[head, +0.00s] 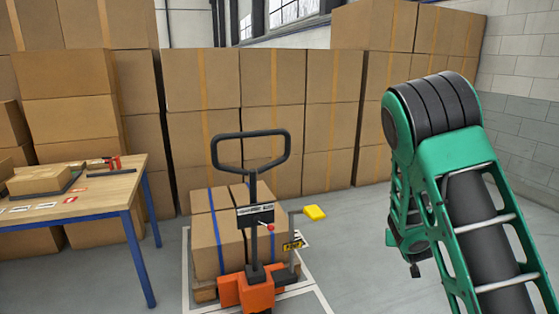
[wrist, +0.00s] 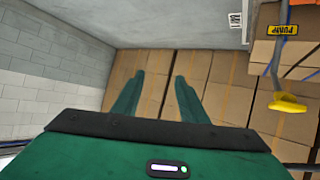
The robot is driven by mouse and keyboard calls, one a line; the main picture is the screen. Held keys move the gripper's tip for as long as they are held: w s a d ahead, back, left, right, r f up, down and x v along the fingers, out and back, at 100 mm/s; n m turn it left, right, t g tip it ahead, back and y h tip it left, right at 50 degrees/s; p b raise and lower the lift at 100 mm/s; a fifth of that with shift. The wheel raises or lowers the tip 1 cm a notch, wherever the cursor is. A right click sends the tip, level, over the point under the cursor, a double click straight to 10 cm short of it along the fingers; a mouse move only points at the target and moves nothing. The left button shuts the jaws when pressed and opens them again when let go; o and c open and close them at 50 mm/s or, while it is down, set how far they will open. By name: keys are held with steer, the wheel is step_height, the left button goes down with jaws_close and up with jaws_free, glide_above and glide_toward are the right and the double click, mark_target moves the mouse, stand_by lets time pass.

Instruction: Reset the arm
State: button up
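My green arm rises at the right of the head view, bent at a black-banded joint. My gripper (wrist: 160,76) shows clearly in the wrist view, where its two green fingers stand apart with nothing between them. In the head view the fingers cannot be made out clearly beside the arm. The wrist picture looks upside down, with floor at the top and stacked cartons beyond the fingers. The gripper appears clear of everything.
An orange pallet truck (head: 257,290) with a black handle stands at centre, beside blue-strapped cartons (head: 207,246). A wooden-topped table (head: 110,188) stands left. Carton stacks (head: 205,80) line the back. Floor between truck and arm is free.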

steer(key=s+d+r+m+g+y, duration=0.1)
steer(key=s+d+r+m+g, duration=0.15)
steer(key=s, duration=0.75)
steer(key=s+d+r+m+g, duration=0.1)
steer(key=s+d+r+g, duration=0.25)
steer(key=s, duration=0.75)
steer(key=s+a+r+g+y, duration=0.1)
steer(key=s+a+r, duration=0.1)
steer(key=s, duration=0.6)
steer(key=s+a+r+g+y, duration=0.1)
steer(key=s+a+r+g, duration=0.1)
steer(key=s, duration=0.7)
steer(key=s+a+r+g+y, duration=0.2)
steer(key=s+a, duration=0.1)
steer(key=s, duration=0.6)
steer(key=shift+s+r, duration=0.1)
steer(key=shift+w+f+g, duration=0.25)
steer(key=shift+w+g, duration=0.05)
steer(key=shift+w, duration=0.3)
